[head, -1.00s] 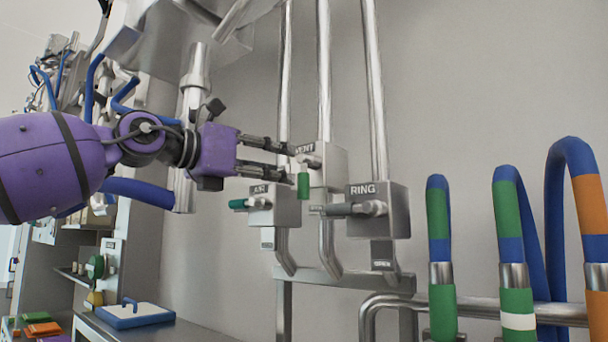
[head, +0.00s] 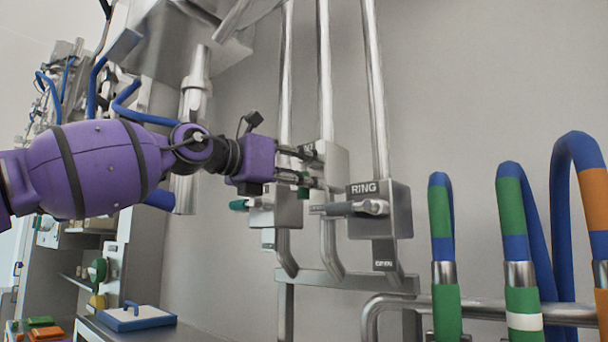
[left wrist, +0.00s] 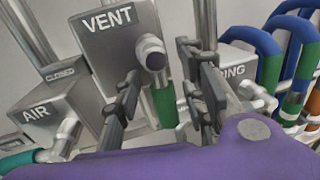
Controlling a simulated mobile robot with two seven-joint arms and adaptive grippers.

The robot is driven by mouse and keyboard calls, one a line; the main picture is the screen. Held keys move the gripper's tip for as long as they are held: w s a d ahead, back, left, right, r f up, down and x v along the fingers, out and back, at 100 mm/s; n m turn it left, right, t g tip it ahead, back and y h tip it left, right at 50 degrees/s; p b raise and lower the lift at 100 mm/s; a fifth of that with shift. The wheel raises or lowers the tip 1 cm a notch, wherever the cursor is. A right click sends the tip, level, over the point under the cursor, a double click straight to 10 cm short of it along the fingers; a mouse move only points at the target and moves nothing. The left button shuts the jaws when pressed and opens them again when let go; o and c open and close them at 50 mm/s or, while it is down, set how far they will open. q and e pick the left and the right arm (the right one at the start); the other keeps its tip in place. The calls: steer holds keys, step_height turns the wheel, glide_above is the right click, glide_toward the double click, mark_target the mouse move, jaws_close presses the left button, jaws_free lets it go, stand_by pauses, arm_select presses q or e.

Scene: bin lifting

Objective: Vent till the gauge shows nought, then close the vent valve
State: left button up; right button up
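The vent valve is a grey box (head: 334,163) on the middle pipe; its VENT label reads in the left wrist view (left wrist: 107,22). Its green handle (left wrist: 165,107) hangs down from a round grey stem. My left gripper (head: 313,166) is at this valve, its fingers partly covering the handle in the head view. In the left wrist view the fingers (left wrist: 160,65) are apart, one on each side of the handle, with gaps visible; I see no grip on it. No gauge shows in these views. My right gripper is not in view.
The AIR valve (left wrist: 40,112) with a teal handle (head: 238,204) stands left of the vent valve. The RING valve (head: 396,212) with a grey handle stands right, an OPEN plate below it. Blue-green hoses (head: 442,215) rise further right. A blue-edged lid (head: 137,317) lies on the bench.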

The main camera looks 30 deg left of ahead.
arm_select(q)
jaws_close()
stand_by(0.3)
steer(key=shift+a, duration=0.1)
